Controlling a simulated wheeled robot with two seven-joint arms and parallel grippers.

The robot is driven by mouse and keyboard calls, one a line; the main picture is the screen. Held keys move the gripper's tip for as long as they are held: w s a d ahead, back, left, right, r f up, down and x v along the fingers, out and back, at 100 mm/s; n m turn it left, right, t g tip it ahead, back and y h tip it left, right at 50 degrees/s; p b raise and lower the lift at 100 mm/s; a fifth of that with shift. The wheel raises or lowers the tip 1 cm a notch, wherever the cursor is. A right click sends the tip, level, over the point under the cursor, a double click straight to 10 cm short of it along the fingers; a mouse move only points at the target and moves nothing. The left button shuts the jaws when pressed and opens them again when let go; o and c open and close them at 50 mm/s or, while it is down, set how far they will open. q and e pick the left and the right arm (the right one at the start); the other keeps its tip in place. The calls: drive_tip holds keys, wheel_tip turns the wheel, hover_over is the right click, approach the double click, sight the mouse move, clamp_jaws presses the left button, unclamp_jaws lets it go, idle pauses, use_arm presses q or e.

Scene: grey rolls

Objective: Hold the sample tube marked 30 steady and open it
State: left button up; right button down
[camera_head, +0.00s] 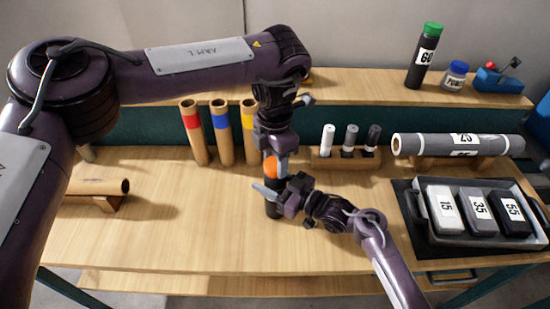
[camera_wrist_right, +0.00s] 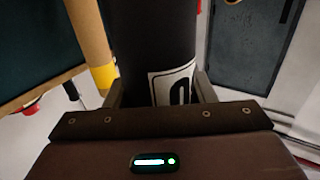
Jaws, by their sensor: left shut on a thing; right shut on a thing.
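A dark sample tube (camera_head: 273,210) with an orange cap (camera_head: 270,167) stands upright over the middle of the table. My right gripper (camera_head: 271,194) is shut around its body from the right. In the right wrist view the dark tube (camera_wrist_right: 155,45) sits between the fingers, and its white label shows only a "0"; the rest of the number is hidden. My left gripper (camera_head: 273,157) points down from above and is shut on the orange cap. The grippers hide parts of the cap and body.
Behind stand cardboard tubes with red, blue and yellow bands (camera_head: 221,135) and a marker rack (camera_head: 345,157). At right are a grey roll (camera_head: 458,146) and a tray (camera_head: 428,238) of numbered blocks. A green-capped tube marked 60 (camera_head: 423,60) stands on the shelf.

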use_arm(q)
drive_tip(key=n, duration=1.4)
drive_tip(key=shift+r, duration=0.1)
drive_tip(key=n, duration=1)
drive_tip(key=shift+w, duration=0.1)
drive_tip(key=n, duration=0.4)
drive_tip(key=shift+r, duration=0.2)
drive_tip(key=shift+r, duration=0.9)
